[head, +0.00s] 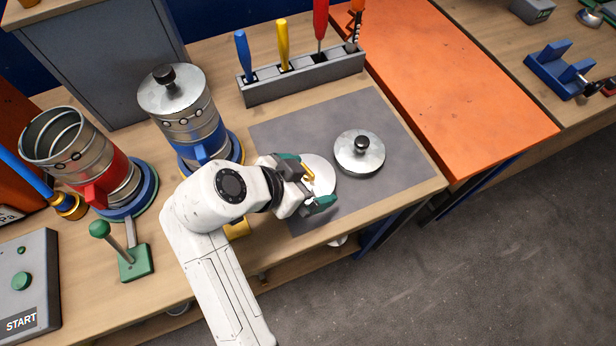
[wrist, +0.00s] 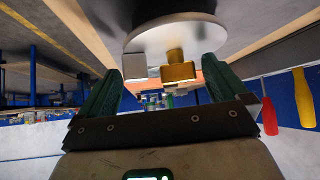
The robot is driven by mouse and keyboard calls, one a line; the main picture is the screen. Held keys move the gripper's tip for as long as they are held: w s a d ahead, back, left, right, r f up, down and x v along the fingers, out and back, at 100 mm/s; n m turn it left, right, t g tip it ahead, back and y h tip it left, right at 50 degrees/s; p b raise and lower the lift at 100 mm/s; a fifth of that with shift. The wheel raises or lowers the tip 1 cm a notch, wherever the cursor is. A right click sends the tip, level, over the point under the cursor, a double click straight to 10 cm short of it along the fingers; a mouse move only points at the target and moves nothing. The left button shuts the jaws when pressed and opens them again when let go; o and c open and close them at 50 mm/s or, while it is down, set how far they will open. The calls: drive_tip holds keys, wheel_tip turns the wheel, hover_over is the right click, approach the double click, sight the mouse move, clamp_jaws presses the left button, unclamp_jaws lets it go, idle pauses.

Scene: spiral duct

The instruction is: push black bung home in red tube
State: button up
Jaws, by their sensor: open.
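The red tube (head: 122,178) is a metal spiral duct with a red band and a red tab, leaning at the left of the bench in the head view. Its upper mouth is open and shows ridged walls, with no bung in it. A round metal cap with a black knob (head: 359,153) lies on the grey mat; it is the loose black-knobbed piece. My gripper (head: 306,182) is open over the mat, left of that cap and apart from it. In the wrist view, my gripper (wrist: 163,85) has a brass block (wrist: 178,68) on a white disc (wrist: 205,38) between or beyond its fingers; contact is unclear.
A blue-banded tube (head: 192,125) with a black-knobbed lid stands between the red tube and the mat (head: 285,130). A rack (head: 300,78) of screwdrivers stands behind. A green-knobbed lever (head: 124,255) and a START box (head: 25,280) are at the front left. An orange board (head: 455,80) lies right.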

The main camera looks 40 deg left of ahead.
drive_tip(key=c, duration=1.6)
drive_tip(key=shift+o, duration=0.2)
drive_tip(key=shift+r, duration=0.1)
